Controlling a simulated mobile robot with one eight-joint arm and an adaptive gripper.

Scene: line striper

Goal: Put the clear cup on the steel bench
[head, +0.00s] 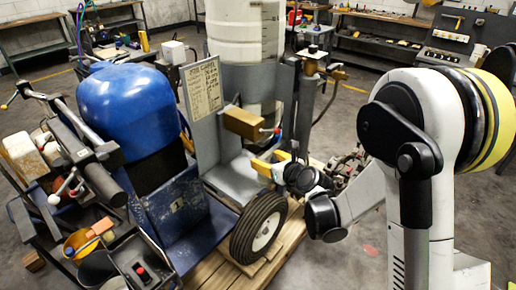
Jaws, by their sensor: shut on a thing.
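My gripper (268,164), with yellow fingers, is at the middle of the head view, in front of the upright grey panel and above the small black tyre of the line striper. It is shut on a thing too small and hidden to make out. I cannot pick out the clear cup anywhere in this view. Benches stand along the back: a dark one at the back right (372,48) with tools on it, and one at the back left (40,22). I cannot tell which is the steel bench.
The line striper, with a blue rounded tank (125,100), a black tyre (258,228) and a grey panel with a paper sign (203,88), fills the left and middle on a wooden pallet (265,262). A white drum (245,40) stands behind. Floor at the lower right of the pallet is clear.

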